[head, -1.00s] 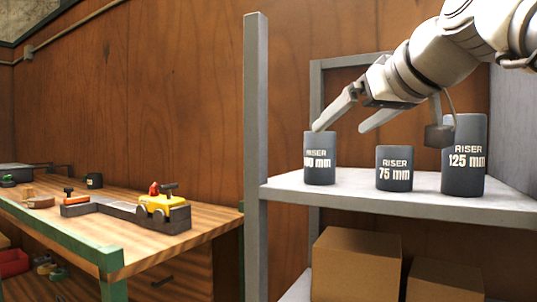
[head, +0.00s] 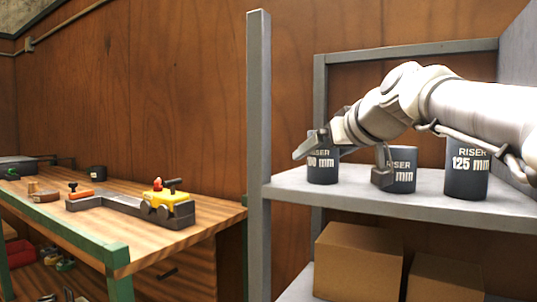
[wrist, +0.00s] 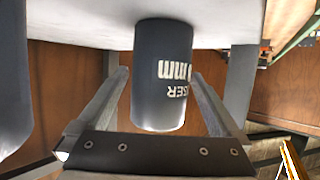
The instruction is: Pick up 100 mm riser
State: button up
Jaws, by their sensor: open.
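The 100 mm riser (head: 323,174), a dark grey cylinder with white lettering, stands upright at the left end of the shelf's top board. In the wrist view, the riser (wrist: 160,95) appears upside down between the two open fingers (wrist: 160,76), with a visible gap on each side. The far finger is mostly hidden in the head view.
The 75 mm riser (head: 404,182), partly hidden by my wrist, and the taller 125 mm riser (head: 466,180) stand to the right on the shelf (head: 430,208). A shelf post (head: 258,120) rises at left. Cardboard boxes (head: 356,262) sit below. A workbench (head: 120,255) stands at left.

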grip_shut()
dwell(0.4)
jog(key=shift+r, duration=0.2)
